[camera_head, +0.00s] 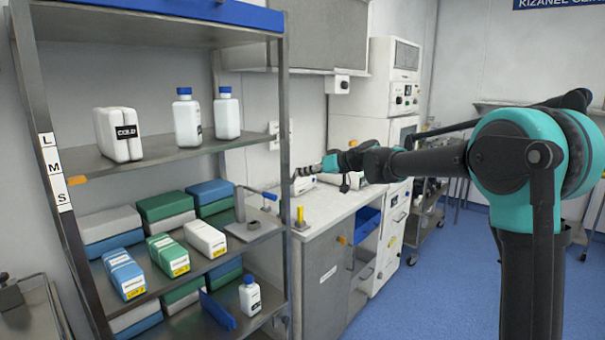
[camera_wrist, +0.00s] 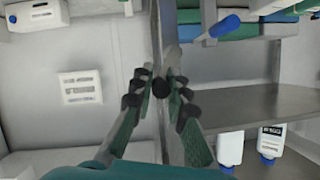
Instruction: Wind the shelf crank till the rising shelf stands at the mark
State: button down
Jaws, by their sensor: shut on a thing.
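My gripper (camera_head: 329,164) is at the right front post of the rack, shut on the crank handle. In the wrist view the fingers (camera_wrist: 159,80) close around the dark end of the crank handle (camera_wrist: 160,88), with a grey rod beyond it at the post. The rising shelf (camera_head: 163,155) carries a white COLD pack (camera_head: 119,133) and two blue-capped white bottles. An orange pointer (camera_head: 77,180) sits at its left end. It appears between the letters M and S on the white mark strip (camera_head: 57,174).
Lower shelves hold several coloured boxes (camera_head: 125,272) and a small bottle (camera_head: 249,295). A blue-knobbed lever (camera_head: 269,196) and a yellow handle (camera_head: 300,214) stand near the post. A white counter (camera_head: 335,206) is behind. Blue floor (camera_head: 440,290) is open at the right.

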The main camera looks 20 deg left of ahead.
jog(key=shift+w+d+f+m+g+y, duration=0.25)
jog(key=shift+w+f+m+g+y, duration=0.2)
jog(key=shift+m, duration=0.55)
jog(key=shift+g, duration=0.25)
jog(key=c, duration=1.5)
grip_release()
jog(key=v, duration=1.2)
jog(key=shift+s, duration=0.1)
